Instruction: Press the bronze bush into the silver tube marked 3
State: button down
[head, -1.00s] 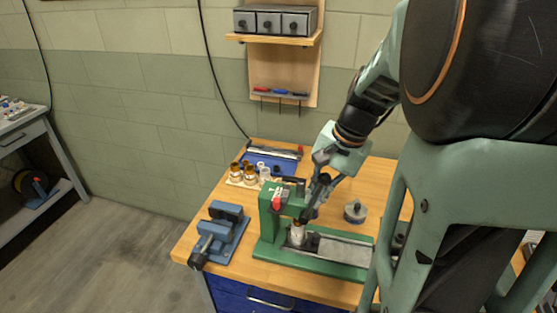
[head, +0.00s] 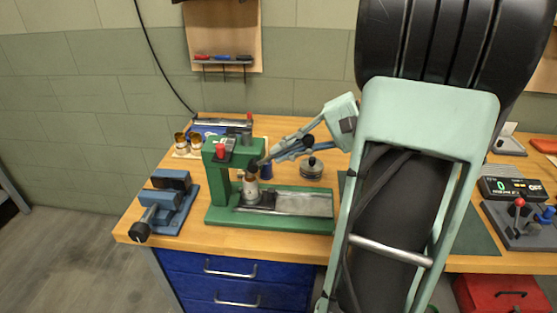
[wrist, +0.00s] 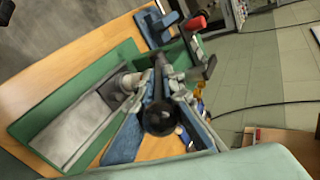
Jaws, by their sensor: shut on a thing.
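The green press (head: 219,172) stands on the wooden bench. A silver tube (head: 251,192) stands upright on the press bed, under its head, with a bronze-coloured part at its top. How deep that part sits, and any number on the tube, cannot be read. My gripper (head: 264,160) reaches in from the right, low beside the press head. In the wrist view, my gripper (wrist: 160,105) is shut on the press lever (wrist: 159,78), whose black ball knob (wrist: 160,118) faces the camera. The tube's top is partly hidden behind the lever.
A blue vise (head: 167,202) stands left of the press. A holder with bronze and silver pieces (head: 188,145) and a blue tray (head: 212,128) lie behind it. A round grey metal part (head: 312,167) stands behind the press bed. A control box (head: 512,188) is at the right.

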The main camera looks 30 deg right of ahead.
jog(key=shift+s+d+f+t+y+b, duration=0.15)
jog(key=shift+d+f+t+y+b, duration=0.3)
jog(key=shift+b, duration=0.5)
jog(key=shift+r+y, duration=0.15)
jog(key=shift+y, duration=0.1)
jog(key=c, duration=2.1)
grip_release()
jog(key=shift+s+d, duration=0.1)
jog(key=shift+s, duration=0.05)
jog(key=v, duration=1.2)
jog(key=shift+s, duration=0.1)
